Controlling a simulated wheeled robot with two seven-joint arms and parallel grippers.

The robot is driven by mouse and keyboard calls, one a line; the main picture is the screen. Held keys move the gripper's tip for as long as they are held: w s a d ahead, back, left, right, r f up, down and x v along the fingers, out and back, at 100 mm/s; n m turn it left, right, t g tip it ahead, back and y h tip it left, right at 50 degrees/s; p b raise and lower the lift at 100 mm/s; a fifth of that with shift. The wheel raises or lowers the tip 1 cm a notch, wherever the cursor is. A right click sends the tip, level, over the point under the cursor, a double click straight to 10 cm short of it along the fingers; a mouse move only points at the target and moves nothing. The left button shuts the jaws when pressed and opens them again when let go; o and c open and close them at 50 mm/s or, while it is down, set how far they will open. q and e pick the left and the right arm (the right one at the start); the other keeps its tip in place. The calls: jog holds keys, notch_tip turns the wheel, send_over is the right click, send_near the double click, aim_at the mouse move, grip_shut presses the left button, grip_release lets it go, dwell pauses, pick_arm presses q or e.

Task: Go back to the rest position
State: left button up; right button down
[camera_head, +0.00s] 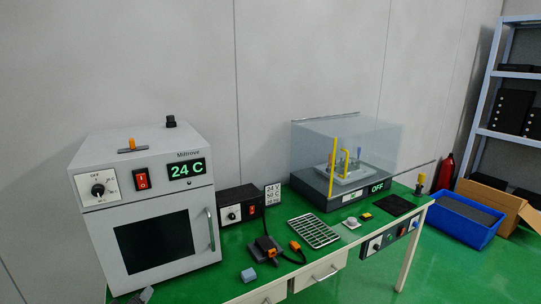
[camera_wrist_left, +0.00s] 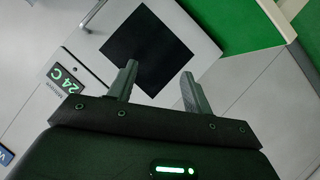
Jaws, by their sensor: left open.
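My left gripper (camera_wrist_left: 160,76) is open in the left wrist view, with two dark fingers apart and nothing between them. Beyond the fingers is the white oven with a dark square window (camera_wrist_left: 150,48) and a green "24 C" display (camera_wrist_left: 66,80). A small grey piece at the bottom left edge of the head view may be the tip of my left gripper (camera_head: 143,294); most of that arm is out of the picture. My right gripper does not show in either view.
The oven (camera_head: 150,170) stands closed on the left of the green table. A power box (camera_head: 240,206), wire rack (camera_head: 313,231), grey-blue block (camera_head: 248,275) and clear-covered machine reading "OFF" (camera_head: 345,185) stand rightward. A blue bin (camera_head: 463,218) and shelf (camera_head: 510,75) are beyond.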

pick_arm(q)
jog(key=s+d+f+m+g+h, duration=0.1)
jog(key=s+d+f+m+g, duration=0.2)
jog(key=s+f, duration=0.4)
jog(key=s+d+f+m+g+h, duration=0.1)
jog(key=s+d+f+m+g, duration=0.25)
jog(key=s, duration=0.65)
jog(key=s+d+f+m+g, duration=0.1)
jog(key=s+f+m+g, duration=0.2)
jog(key=s+f+m, duration=0.35)
jog(key=s+f+n+g, duration=0.1)
jog(key=s+f, duration=0.1)
jog(key=f, duration=1.3)
jog(key=s+f+n, duration=0.1)
jog(key=s+f, duration=0.2)
jog(key=f, duration=1.2)
jog(key=s+a+f+g, duration=0.1)
jog(key=s+a+f, duration=0.1)
jog(key=s+f, duration=1.2)
jog(key=shift+s+a+m, duration=0.3)
jog(key=shift+s+a, duration=0.1)
jog(key=shift+s, duration=0.1)
